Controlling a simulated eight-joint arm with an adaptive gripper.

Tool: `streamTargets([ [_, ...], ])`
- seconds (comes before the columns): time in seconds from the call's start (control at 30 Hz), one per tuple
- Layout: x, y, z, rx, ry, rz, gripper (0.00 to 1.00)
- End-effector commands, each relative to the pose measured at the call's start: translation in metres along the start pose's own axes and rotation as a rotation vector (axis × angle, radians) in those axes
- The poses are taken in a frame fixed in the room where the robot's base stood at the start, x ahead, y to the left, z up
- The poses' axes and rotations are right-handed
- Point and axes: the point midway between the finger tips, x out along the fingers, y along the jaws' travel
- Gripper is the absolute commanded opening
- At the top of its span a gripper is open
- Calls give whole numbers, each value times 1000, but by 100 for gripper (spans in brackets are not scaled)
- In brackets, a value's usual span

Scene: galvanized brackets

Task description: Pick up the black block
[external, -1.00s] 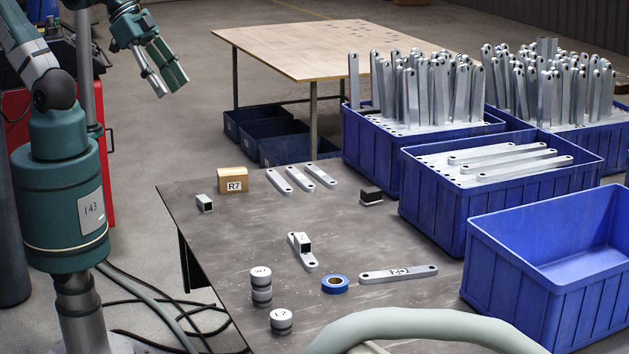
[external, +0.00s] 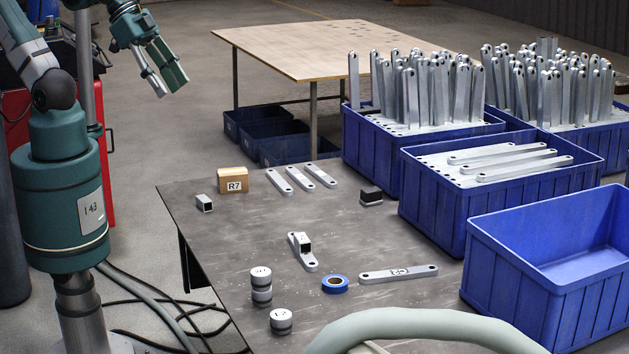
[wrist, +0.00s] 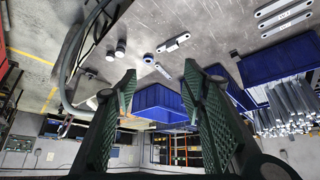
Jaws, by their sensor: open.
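The black block (external: 371,195) is a small dark block with a paler lower edge. It lies on the grey table near the front of the blue bins in the external view. My gripper (external: 167,80) is raised high at the upper left, off the table and far from the block. In the wrist view, its two green fingers (wrist: 160,76) are spread wide with nothing between them.
The table (external: 225,240) holds a box marked R7 (external: 233,180), a small metal block (external: 204,203), several flat brackets (external: 399,275), one with a dark-faced block (external: 304,243) on it, blue tape (external: 335,284) and round weights (external: 261,287). Blue bins (external: 432,205) line the right.

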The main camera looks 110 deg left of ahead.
Motion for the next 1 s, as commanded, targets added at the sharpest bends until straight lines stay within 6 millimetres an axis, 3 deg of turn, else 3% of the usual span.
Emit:
streamTargets([
  [0.73, 0, 0, -1, -6, -1, 0, 44],
  [1.0, 4, -7, -17, -83, -17, -4, 44],
])
